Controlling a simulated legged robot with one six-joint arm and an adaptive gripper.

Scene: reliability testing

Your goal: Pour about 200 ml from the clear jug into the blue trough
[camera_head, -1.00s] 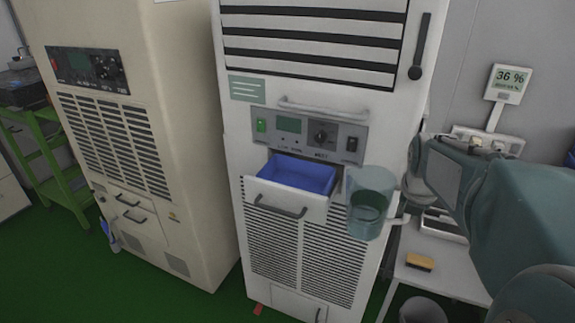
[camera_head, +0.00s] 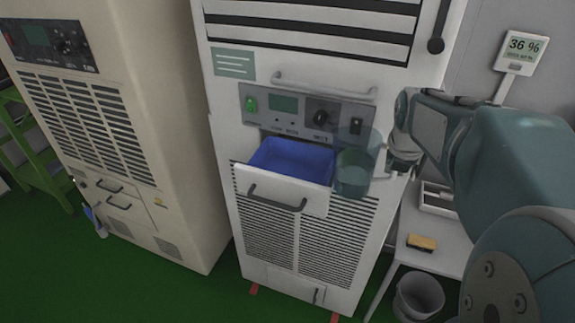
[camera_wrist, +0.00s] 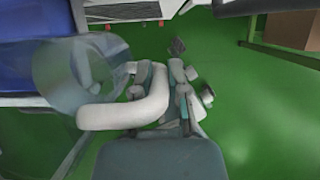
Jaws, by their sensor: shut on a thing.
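The clear jug (camera_head: 354,178) holds some liquid in its lower part and hangs in front of the white cabinet, just right of the open drawer. It looks close to upright, with a slight tilt. The blue trough (camera_head: 291,160) sits in the pulled-out drawer, and no liquid shows in it. My gripper (camera_head: 396,165) is shut on the jug's handle at the right, partly hidden behind the jug and my arm. In the wrist view, the jug (camera_wrist: 80,72) overlaps the blue trough's edge (camera_wrist: 20,60), and my gripper (camera_wrist: 176,80) is around the pale handle.
The drawer front (camera_head: 270,190) with its dark handle juts out below the trough. A control panel (camera_head: 300,112) is just above. A beige cabinet (camera_head: 130,180) stands left. At right are a side table (camera_head: 440,255) with a yellow sponge (camera_head: 422,242) and a grey bin (camera_head: 419,295).

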